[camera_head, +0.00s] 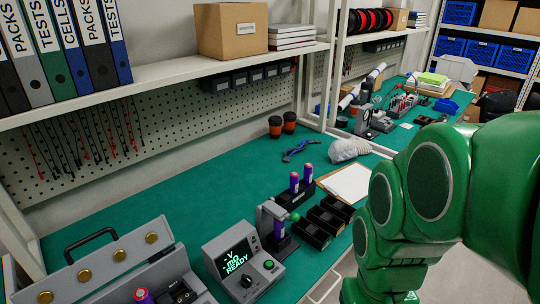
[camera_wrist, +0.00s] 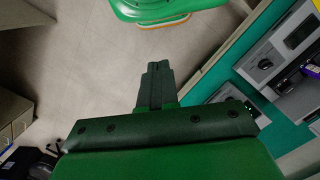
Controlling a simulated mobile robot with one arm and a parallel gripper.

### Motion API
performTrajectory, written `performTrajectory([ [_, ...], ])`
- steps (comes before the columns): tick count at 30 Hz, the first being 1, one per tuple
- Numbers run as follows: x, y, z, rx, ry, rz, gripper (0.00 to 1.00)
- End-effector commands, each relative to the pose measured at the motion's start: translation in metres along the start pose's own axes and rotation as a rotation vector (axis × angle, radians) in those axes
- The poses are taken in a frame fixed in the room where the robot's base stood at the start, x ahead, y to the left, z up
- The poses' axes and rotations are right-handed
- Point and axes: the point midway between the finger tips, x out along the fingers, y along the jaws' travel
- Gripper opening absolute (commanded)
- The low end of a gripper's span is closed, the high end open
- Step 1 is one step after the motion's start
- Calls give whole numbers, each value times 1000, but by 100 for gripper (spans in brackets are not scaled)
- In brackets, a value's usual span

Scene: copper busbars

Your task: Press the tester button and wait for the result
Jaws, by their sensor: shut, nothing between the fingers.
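The grey tester (camera_head: 232,264) stands on the green bench at the front. Its screen is lit and reads V, mΩ and READY. A green button (camera_head: 268,264) and a black knob (camera_head: 246,281) sit on its front. Beside it is a test stand (camera_head: 262,222) with a green ball handle (camera_head: 293,216) and a purple cell (camera_head: 278,230) upright in it. My gripper shows in the wrist view (camera_wrist: 156,72), its fingers together and empty, with grey floor behind. The gripper's fingers cannot be made out in the head view, where my green arm is at the right.
Black bins (camera_head: 325,222) and a holder with two purple cells (camera_head: 294,190) stand behind the test stand. An open grey case (camera_head: 105,262) is left of the tester. A clipboard (camera_head: 348,184) lies near the bench edge. Open bench lies behind the tester.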

Motion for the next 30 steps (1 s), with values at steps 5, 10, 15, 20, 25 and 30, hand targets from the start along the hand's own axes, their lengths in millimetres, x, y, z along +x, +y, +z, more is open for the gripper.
performTrajectory([
  [5,0,0,0,0,0,0,0],
  [10,0,0,0,0,0,0,0],
  [15,0,0,0,0,0,0,0],
  [20,0,-2,-2,-10,-1,-6,0],
  [25,-2,-18,-18,-67,1,-47,0],
  [30,-6,-45,-45,-169,14,-116,0],
])
